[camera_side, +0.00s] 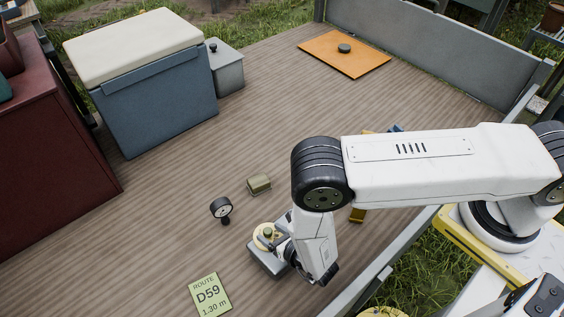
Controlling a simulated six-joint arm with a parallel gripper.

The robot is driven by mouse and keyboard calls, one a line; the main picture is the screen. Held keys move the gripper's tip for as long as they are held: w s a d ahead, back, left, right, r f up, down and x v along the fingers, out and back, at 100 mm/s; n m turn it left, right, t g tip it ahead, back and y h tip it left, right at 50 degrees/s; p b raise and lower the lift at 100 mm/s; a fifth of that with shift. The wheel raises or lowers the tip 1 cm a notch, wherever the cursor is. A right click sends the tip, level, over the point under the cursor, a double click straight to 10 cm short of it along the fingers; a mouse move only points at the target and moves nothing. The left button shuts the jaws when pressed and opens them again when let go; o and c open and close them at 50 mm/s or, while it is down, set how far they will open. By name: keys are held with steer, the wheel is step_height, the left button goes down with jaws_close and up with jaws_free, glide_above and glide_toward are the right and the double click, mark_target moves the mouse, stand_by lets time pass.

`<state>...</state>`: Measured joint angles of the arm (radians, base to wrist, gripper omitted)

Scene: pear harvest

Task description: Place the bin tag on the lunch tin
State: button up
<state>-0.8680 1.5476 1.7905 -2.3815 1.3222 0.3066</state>
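No thing is clearly readable as the bin tag. A pale yellow round piece (261,243) with a green knob-like part sits at a flat grey block, right by my gripper (277,243), and could be it. My gripper is low over the deck and partly covered by my wrist; whether its fingers hold the piece is unclear. A grey metal box with a dark knob on its lid (228,73) stands beside the cooler at the back left and may be the lunch tin. A small olive block (259,184) lies behind my gripper.
A blue cooler with a cream lid (155,100) and a dark red cabinet (55,150) stand left. A dial gauge (221,208) and a green route card (211,295) lie near my gripper. An orange board (345,60) lies at the back.

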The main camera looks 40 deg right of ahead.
mark_target(270, 233)
steer(key=shift+r, duration=0.15)
steer(key=shift+s+r, duration=0.2)
steer(key=shift+s, duration=0.3)
steer(key=shift+v, duration=1.05)
step_height(270, 233, up, 7)
